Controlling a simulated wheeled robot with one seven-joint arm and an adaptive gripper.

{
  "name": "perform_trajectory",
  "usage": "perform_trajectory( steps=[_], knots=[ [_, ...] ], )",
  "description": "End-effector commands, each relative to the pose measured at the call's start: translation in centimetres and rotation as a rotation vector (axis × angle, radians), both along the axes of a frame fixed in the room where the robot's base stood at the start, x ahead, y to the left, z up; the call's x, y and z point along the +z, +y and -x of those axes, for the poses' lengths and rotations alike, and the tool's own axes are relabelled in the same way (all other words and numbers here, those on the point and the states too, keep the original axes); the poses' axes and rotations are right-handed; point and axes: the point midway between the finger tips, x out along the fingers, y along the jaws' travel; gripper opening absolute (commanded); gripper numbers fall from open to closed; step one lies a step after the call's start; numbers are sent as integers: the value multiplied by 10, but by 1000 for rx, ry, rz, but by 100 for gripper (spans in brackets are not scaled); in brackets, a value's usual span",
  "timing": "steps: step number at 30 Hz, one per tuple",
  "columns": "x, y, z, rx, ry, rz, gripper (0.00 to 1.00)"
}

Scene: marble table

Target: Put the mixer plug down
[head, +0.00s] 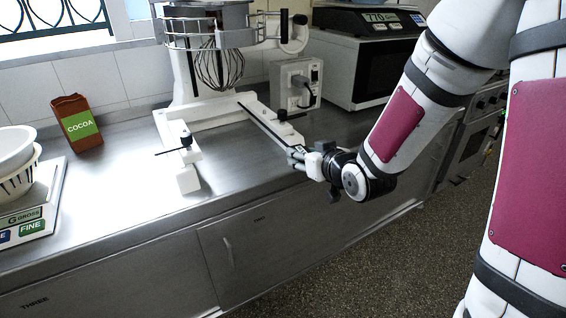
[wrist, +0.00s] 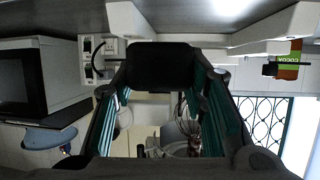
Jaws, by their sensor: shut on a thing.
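My gripper (head: 298,155) is at the front edge of the steel counter, just in front of the mixer's right base leg. In the wrist view my gripper (wrist: 165,100) has its two green-padded fingers closed on a dark block, which I take to be the mixer plug (wrist: 160,67). In the head view the plug is too small and hidden by the fingers to make out. The white stand mixer (head: 190,80) with a wire whisk stands behind. I cannot tell whether the plug touches the counter.
A white socket box (head: 296,88) with a dark cord stands right of the mixer. A microwave (head: 350,75) with a scale on top is at the back right. A cocoa pack (head: 78,125) and a scale with bowls (head: 35,215) are left. Counter (head: 110,190) left of the mixer is clear.

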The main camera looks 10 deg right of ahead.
Motion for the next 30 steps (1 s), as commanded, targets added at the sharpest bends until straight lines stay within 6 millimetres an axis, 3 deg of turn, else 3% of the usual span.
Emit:
perform_trajectory(
  steps=[16, 30],
  knots=[
    [-44, -8, 16, 88, -1, 2, 6],
    [-50, -10, 23, 95, 0, 0, 6]
  ],
)
